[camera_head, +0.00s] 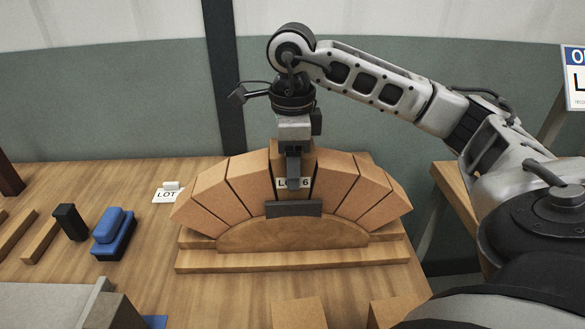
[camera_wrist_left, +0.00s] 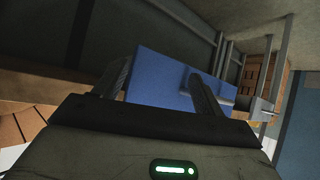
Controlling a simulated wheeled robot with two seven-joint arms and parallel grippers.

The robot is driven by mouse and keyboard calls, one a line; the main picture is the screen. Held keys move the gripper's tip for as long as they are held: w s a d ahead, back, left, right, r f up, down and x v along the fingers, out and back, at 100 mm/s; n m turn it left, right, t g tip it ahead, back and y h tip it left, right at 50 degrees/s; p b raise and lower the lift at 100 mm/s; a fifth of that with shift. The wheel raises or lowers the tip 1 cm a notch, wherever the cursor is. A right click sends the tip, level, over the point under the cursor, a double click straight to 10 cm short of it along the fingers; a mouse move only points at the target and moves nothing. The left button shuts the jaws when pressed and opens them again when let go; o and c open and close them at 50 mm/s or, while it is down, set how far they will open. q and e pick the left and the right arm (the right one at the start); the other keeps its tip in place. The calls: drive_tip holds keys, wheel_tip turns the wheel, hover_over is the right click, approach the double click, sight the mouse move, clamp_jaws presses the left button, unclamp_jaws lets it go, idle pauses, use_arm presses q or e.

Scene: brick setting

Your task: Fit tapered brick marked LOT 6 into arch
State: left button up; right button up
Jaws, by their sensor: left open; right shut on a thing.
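The tapered brick marked LOT 6 (camera_head: 305,166) is in the head view, upright at the top middle of the arch, with its label partly covered by a finger. My right gripper (camera_head: 293,170) comes down from above and is shut on it. The brick stands in the gap between the left arch bricks (camera_head: 222,192) and the right arch bricks (camera_head: 360,188). I cannot tell whether it touches them or how deep it sits. The arch rests around a curved wooden form (camera_head: 293,234). My left gripper (camera_wrist_left: 160,82) is open in the left wrist view, with a blue surface beyond its fingers.
A dark grey block (camera_head: 293,208) lies in front of the brick's foot. A blue and black tool (camera_head: 113,232), a small black block (camera_head: 70,222) and a LOT card (camera_head: 167,194) lie left on the wooden table (camera_head: 150,262). Loose bricks (camera_head: 299,313) stand at the front edge.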

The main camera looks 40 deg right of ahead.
drive_tip(key=shift+f, duration=0.75)
drive_tip(key=shift+f, duration=0.2)
drive_tip(key=o, duration=1.2)
drive_tip(key=shift+c, duration=0.2)
drive_tip(key=shift+r, duration=0.15)
